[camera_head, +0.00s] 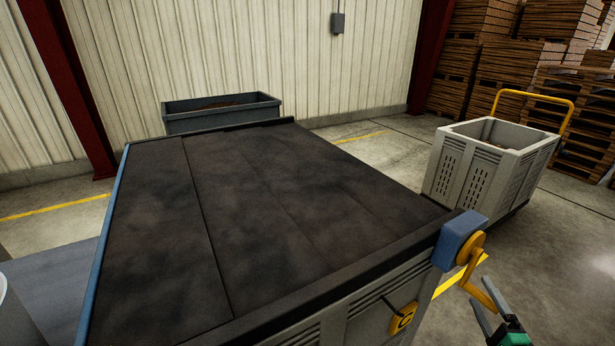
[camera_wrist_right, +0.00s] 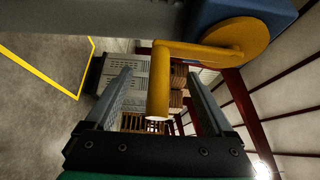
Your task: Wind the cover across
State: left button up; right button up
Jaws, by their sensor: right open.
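The dark cover (camera_head: 240,210) lies flat in long panels over the top of a large grey bin (camera_head: 370,318). At the bin's near right corner a blue housing (camera_head: 458,238) carries a yellow crank (camera_head: 471,252). It also shows in the right wrist view (camera_wrist_right: 238,42), where its handle (camera_wrist_right: 160,85) points down between my fingers. My right gripper (camera_head: 488,293) is open, with one finger on each side of the handle. Gaps show on both sides of the handle in the right wrist view (camera_wrist_right: 160,100). My left gripper is not in view.
A grey slotted crate cart (camera_head: 480,170) with a yellow push bar stands to the right. A blue-grey trough (camera_head: 222,115) stands behind the cover by the wall. Stacked pallets (camera_head: 480,75) fill the back right. Floor shows between bin and cart.

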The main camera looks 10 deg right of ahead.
jog(key=shift+s+a+r+p, duration=0.1)
jog(key=shift+s+p, duration=0.2)
jog(key=shift+s, duration=0.2)
jog(key=v, duration=2.2)
